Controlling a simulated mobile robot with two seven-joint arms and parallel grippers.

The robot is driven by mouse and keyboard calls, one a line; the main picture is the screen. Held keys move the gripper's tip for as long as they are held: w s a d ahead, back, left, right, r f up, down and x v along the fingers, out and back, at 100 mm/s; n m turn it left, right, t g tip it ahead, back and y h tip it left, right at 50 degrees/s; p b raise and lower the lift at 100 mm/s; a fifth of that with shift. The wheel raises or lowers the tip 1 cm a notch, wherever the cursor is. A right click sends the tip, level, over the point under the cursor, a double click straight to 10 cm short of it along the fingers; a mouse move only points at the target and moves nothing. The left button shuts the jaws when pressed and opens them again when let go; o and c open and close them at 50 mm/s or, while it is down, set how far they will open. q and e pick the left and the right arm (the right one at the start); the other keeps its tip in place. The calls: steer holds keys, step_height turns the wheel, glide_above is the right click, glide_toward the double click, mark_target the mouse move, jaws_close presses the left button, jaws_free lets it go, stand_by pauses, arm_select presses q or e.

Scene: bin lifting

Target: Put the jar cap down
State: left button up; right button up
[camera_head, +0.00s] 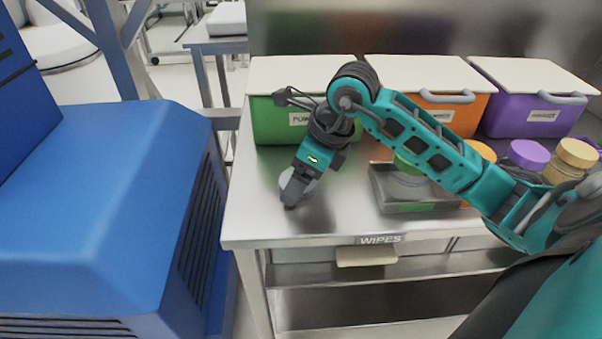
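My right arm comes in from the right, and its gripper (290,198) points down over the left part of the steel table (250,215). A pale grey, round, flat piece (311,185) shows beside and behind the fingers; it may be the jar cap. The fingers cover much of it. I cannot tell whether they grip it or whether it touches the table. My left gripper is not in view.
Green (270,125), orange (470,112) and purple (505,118) lidded bins line the back. A shallow tray (390,205) holds a green-lidded jar, partly behind my arm. Purple-lidded (528,153) and tan-lidded (577,152) jars stand right. The table's front left is clear.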

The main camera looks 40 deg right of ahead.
steer(key=shift+o, duration=1)
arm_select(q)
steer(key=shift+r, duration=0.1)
arm_select(e)
steer(key=shift+s+d+r, duration=0.1)
steer(key=shift+r, duration=0.4)
arm_select(q)
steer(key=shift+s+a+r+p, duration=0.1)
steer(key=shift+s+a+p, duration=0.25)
steer(key=shift+p, duration=0.5)
arm_select(e)
steer(key=v, duration=1.1)
steer(key=shift+r, duration=0.2)
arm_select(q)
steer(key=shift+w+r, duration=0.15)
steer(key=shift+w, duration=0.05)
